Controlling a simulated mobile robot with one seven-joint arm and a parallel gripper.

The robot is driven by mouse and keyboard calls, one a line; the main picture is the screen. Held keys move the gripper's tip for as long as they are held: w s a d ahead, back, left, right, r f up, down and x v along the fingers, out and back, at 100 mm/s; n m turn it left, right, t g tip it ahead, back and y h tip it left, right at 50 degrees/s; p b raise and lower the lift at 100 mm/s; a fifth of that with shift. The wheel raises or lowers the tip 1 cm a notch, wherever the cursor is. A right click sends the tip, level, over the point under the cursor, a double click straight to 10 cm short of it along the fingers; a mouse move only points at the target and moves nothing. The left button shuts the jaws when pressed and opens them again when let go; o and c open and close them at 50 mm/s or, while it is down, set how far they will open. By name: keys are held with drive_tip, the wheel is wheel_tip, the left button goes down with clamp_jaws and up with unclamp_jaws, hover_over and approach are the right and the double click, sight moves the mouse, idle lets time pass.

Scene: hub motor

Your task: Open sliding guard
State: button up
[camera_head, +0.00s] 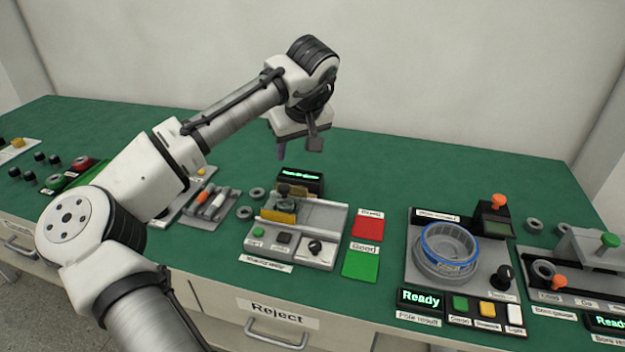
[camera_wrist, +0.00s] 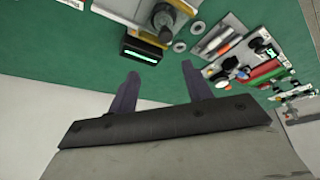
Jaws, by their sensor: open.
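The grey station (camera_head: 322,217) with a knob and buttons stands on the green bench near the middle of the head view. A yellowish panel (camera_head: 284,214), which looks like the sliding guard, sits at its left part, in front of a dark round part. I cannot tell how far it is slid. In the wrist view the station (camera_wrist: 118,8) is at the top, with a yellow edge (camera_wrist: 192,5) beside the round part. My gripper (camera_head: 298,148) is open and empty, above and behind the station. Its two fingers (camera_wrist: 160,88) show apart in the wrist view, touching nothing.
A small lit display (camera_head: 300,182) stands behind the station. Loose rings (camera_head: 244,212) and a tray of coloured handles (camera_head: 212,205) lie to its left. Red (camera_head: 367,228) and green (camera_head: 361,265) pads and a blue-ringed fixture (camera_head: 450,245) are to its right. The bench behind is clear.

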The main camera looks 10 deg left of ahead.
sight(285, 187)
drive_tip(key=p+x, duration=0.1)
drive_tip(key=x, duration=0.3)
drive_tip(key=p+x, duration=0.1)
drive_tip(key=x, duration=0.4)
drive_tip(key=s+p+x, duration=0.1)
drive_tip(key=x, duration=0.4)
drive_tip(key=shift+a+f, duration=0.2)
drive_tip(key=shift+a, duration=0.15)
drive_tip(key=shift+s+d+g, duration=0.1)
drive_tip(key=shift+g, duration=0.2)
clamp_jaws()
